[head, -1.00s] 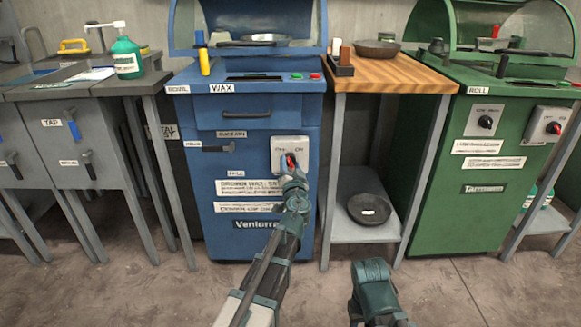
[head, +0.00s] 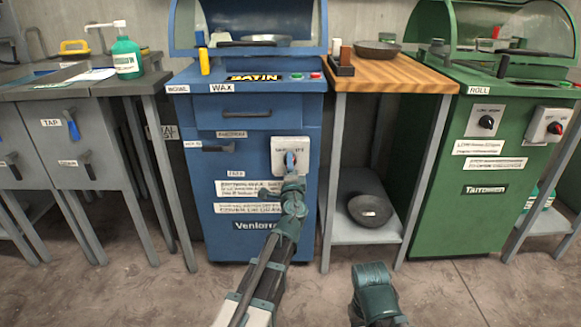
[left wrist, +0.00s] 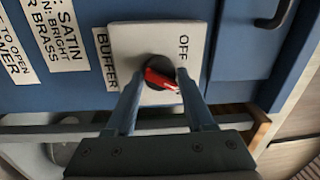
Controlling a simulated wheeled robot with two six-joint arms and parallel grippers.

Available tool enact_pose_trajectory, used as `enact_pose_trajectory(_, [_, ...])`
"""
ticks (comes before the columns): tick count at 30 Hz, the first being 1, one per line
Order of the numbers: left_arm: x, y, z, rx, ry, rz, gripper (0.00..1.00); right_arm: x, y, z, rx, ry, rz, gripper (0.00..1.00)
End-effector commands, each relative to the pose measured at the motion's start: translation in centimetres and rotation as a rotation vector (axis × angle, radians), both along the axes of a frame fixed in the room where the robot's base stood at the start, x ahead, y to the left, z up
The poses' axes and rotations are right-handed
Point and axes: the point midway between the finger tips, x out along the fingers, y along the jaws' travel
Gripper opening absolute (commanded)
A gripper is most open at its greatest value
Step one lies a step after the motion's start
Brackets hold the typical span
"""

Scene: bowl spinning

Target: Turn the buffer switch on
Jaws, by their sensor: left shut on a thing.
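The buffer switch plate (head: 277,148) is a light grey panel on the front of the blue machine (head: 268,195). In the left wrist view the plate (left wrist: 118,38) shows the labels BUFFER and OFF. Its red knob (left wrist: 160,79) sits on a black base and lies aslant, its lower end toward the right. My left gripper (head: 290,163) is at the switch, its fingers on either side of the knob and shut on it; it also shows in the left wrist view (left wrist: 161,77). Any ON label is hidden in the wrist view.
A lit SATIN display (head: 254,77) is on the blue machine's top. A wooden-topped table (head: 392,72) stands to the right, with a dark bowl (head: 370,211) on its lower shelf. The green machine (head: 480,215) has other switches. A grey cabinet (head: 80,145) stands left.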

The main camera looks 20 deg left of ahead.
Motion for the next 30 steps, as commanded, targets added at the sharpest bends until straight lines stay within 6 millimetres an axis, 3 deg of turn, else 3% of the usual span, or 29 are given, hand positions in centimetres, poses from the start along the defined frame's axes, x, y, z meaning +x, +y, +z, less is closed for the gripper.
enact_pose_trajectory(12, [-0.08,-0.14,-0.08,0.223,0.064,-0.005,0.00,0.00,0.00,-0.12,0.000,0.000,0.000,0.50])
enact_pose_trajectory(30, [-0.09,-0.14,-0.10,0.281,0.081,-0.005,0.00,0.00,0.00,-0.14,0.000,0.000,0.000,0.50])
